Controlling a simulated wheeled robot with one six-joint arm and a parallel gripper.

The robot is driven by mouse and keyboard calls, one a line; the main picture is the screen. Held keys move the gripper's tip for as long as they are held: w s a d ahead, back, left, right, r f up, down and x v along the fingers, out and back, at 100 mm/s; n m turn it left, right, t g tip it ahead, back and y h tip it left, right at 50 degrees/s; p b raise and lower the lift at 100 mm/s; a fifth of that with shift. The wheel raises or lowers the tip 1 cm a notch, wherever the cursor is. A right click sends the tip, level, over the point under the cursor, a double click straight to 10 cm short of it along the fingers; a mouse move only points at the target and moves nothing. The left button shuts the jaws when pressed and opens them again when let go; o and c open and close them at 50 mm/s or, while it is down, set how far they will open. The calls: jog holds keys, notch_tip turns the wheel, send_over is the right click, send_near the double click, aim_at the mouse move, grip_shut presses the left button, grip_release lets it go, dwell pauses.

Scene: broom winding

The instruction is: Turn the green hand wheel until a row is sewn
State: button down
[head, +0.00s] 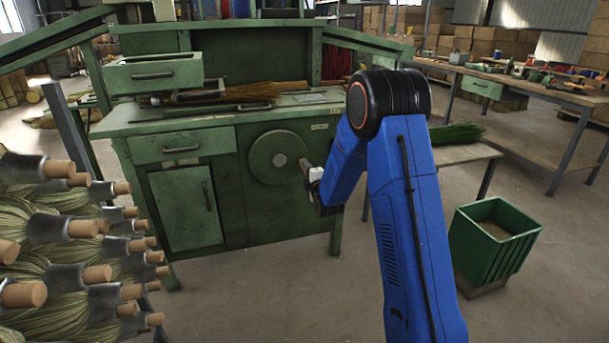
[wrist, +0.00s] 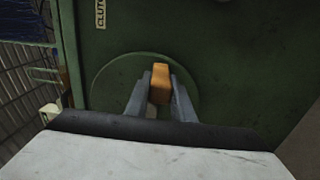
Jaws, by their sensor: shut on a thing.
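My gripper (head: 308,170) is at the wheel's right edge in the head view. In the wrist view my two grey fingers (wrist: 161,95) are shut on the wheel's orange-brown handle (wrist: 160,77), which stands out between their tips. The lower part of the wheel is hidden by my gripper in the wrist view. No sewn row can be made out.
Broom heads with wooden plugs (head: 80,250) crowd the left foreground. A drawer box (head: 153,75) and straw (head: 225,92) are on the bench top. A green bin (head: 492,245) stands on the floor at right, beside a low table (head: 460,155). The floor before the bench is clear.

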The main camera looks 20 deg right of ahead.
jog(key=shift+r+n, duration=0.55)
jog(key=shift+n, duration=0.25)
jog(key=c, duration=1.5)
grip_release()
jog(key=shift+s, duration=0.1)
jog(key=s, duration=1.7)
jog(key=shift+s, duration=0.1)
